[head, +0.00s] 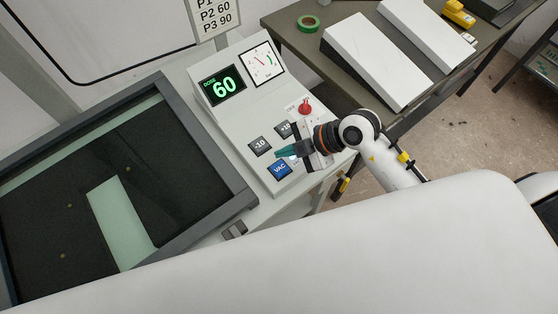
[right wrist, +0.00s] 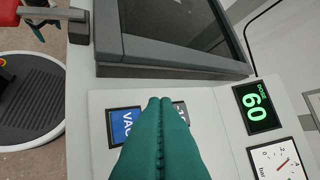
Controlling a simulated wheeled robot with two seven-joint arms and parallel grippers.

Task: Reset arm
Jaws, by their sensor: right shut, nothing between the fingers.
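My right gripper (head: 283,153) is shut and empty. Its teal fingertips are over the control panel (head: 228,122), by the blue VAC button (head: 280,169) and the grey -10 button (head: 260,146). In the right wrist view the shut fingers (right wrist: 160,103) point at the panel between the VAC button (right wrist: 124,126) and a grey button, partly covering both. I cannot tell whether they touch the panel. Small dark and teal parts at the upper left of the right wrist view may be my left gripper (right wrist: 39,27); its jaws are unclear.
The dose display (head: 222,86) reads 60, beside a gauge (head: 262,64) and a red knob (head: 305,106). A dark-framed glass lid (head: 222,203) is at left, with a pale green strip beneath. A side table with white slabs (head: 376,62) and green tape (head: 308,23) stands behind.

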